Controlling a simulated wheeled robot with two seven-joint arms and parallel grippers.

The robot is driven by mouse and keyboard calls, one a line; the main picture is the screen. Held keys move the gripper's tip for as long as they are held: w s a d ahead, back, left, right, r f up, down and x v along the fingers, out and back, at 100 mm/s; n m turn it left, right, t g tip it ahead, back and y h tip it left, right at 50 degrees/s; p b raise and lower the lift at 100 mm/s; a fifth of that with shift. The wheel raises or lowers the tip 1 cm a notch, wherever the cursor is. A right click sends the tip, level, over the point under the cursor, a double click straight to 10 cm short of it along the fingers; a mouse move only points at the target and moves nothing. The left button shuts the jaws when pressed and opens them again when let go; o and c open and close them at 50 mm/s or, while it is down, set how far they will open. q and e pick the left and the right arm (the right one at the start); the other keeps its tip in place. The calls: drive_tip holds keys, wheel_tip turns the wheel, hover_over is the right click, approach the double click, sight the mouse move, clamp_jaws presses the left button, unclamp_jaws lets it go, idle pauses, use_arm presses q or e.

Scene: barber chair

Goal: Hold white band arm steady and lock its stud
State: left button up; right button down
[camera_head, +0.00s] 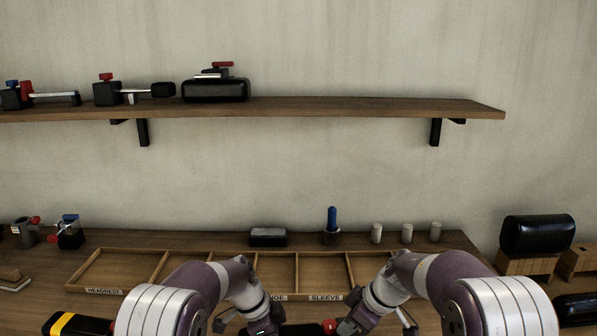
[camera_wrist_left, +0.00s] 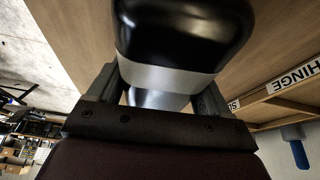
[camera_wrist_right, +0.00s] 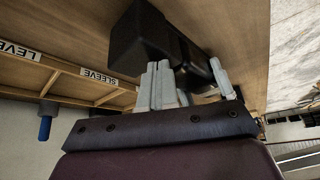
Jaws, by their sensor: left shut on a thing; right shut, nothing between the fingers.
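In the left wrist view, a glossy black part (camera_wrist_left: 185,25) with a white-silver band (camera_wrist_left: 165,75) stands between the fingers of my left gripper (camera_wrist_left: 160,92), which is shut on it. In the head view my left gripper (camera_head: 262,322) is low in the middle, partly cut off by the bottom edge. My right gripper (camera_head: 350,325) is just right of a red knob (camera_head: 328,326) and is shut and empty. In the right wrist view its fingers (camera_wrist_right: 190,85) are close to a black block (camera_wrist_right: 150,40). I cannot make out the stud itself.
A divided wooden tray (camera_head: 130,252) with labels lies behind the grippers. Behind it stand a blue-handled tool (camera_head: 332,222), several pale cylinders (camera_head: 407,233) and a dark block (camera_head: 268,237). A wall shelf (camera_head: 300,107) holds clamp-like parts. A black cushion (camera_head: 538,233) stands on the right.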

drive_tip(key=shift+w, duration=0.25)
idle(0.5)
drive_tip(key=shift+s+d, duration=0.2)
drive_tip(key=shift+d, duration=0.15)
drive_tip(key=shift+r, duration=0.3)
wheel_tip(320, 180, up, 6)
drive_tip(key=shift+f, duration=0.25)
drive_tip(key=shift+a+f, duration=0.15)
drive_tip(key=shift+f, duration=1.4)
drive_tip(key=shift+a+f, duration=0.1)
drive_tip(key=shift+f, duration=1.4)
